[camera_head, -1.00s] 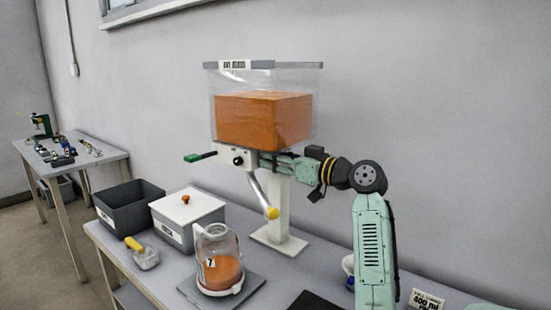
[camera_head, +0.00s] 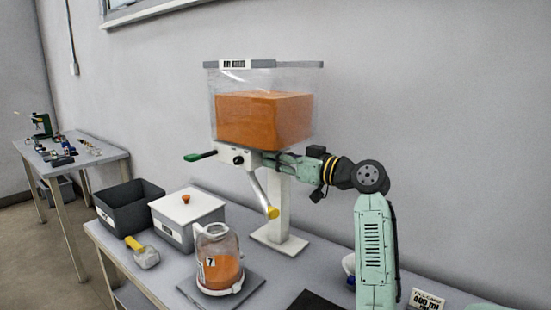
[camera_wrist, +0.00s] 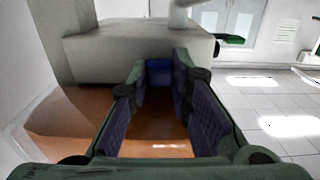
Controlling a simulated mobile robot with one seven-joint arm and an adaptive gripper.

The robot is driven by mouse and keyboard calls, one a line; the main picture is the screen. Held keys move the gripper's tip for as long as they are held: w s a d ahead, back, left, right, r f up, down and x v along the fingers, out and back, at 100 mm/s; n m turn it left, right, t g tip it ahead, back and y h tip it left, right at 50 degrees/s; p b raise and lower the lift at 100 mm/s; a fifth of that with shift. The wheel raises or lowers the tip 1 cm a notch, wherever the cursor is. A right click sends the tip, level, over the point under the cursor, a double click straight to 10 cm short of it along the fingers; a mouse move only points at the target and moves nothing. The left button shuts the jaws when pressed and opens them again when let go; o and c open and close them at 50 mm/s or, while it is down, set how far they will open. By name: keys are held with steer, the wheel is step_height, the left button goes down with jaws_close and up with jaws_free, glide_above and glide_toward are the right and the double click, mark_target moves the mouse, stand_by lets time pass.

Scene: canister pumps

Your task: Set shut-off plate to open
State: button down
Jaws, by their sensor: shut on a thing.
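The canister pump holds a clear hopper (camera_head: 265,112) partly filled with orange contents. Below it is a pale valve body (camera_head: 240,156) with a green handle (camera_head: 200,155) sticking out to the left, apparently on the shut-off plate; it also shows in the wrist view (camera_wrist: 231,40). My gripper (camera_head: 268,160) is at the right side of the valve body, under the hopper. In the wrist view my gripper (camera_wrist: 160,75) has its fingers shut on a blue piece (camera_wrist: 159,70) beside the pale body, likely the plate's other end. The plate's middle is hidden inside.
A crank with a yellow knob (camera_head: 272,213) hangs below the valve. A jug with orange contents (camera_head: 222,270) stands in front on a grey pad. A white lidded box (camera_head: 186,212), a dark bin (camera_head: 128,205) and a yellow-handled scoop (camera_head: 142,252) are left.

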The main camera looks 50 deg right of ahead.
steer(key=s, duration=0.3)
steer(key=shift+d+b, duration=0.15)
steer(key=shift+b, duration=0.15)
steer(key=c, duration=1.7)
jaws_free()
steer(key=shift+s, duration=0.1)
steer(key=shift+o, duration=1.3)
steer(key=s+d, duration=0.1)
steer(key=s, duration=1.1)
